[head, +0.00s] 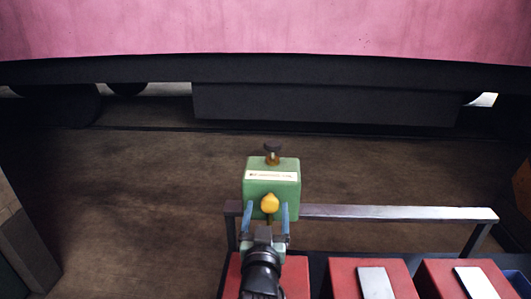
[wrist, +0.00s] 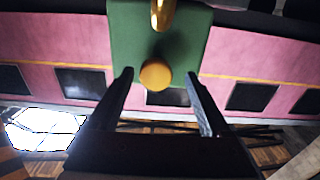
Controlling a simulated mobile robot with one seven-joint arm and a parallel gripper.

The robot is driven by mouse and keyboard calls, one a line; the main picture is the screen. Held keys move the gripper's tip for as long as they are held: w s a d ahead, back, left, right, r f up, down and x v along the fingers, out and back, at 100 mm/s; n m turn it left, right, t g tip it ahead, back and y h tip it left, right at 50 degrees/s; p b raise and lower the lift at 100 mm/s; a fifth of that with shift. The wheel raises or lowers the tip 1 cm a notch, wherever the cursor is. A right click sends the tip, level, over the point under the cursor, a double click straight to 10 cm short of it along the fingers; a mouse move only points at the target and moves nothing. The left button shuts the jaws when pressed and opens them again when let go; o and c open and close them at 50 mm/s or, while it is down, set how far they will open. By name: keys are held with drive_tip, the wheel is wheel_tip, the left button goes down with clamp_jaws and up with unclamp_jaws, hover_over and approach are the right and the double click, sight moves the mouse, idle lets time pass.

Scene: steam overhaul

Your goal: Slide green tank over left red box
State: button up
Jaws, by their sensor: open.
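The green tank (head: 255,187) is a box with a white label, a yellow knob (head: 269,203) on its near face and a dark-topped brass fitting on top. It stands at the rail's left end, beyond the left red box (head: 296,277). The tank (wrist: 125,45) and knob (wrist: 156,75) also show in the wrist view. My gripper (head: 267,212) is open in front of the tank, its two fingers (wrist: 160,78) on either side of the knob, with gaps visible. I cannot tell whether anything touches the tank. My arm hides part of the left red box.
A metal rail (head: 400,213) runs right from the tank. Two more red boxes, the middle one (head: 343,280) and the right one (head: 440,282), carry pale plates on top. A pink carriage (head: 265,30) with a dark underside stands behind. The brown floor between is clear.

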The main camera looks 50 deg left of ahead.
drive_tip(key=b+v, duration=0.3)
drive_tip(key=v, duration=0.9)
drive_tip(key=shift+s+d, duration=0.25)
drive_tip(key=shift+s, duration=0.1)
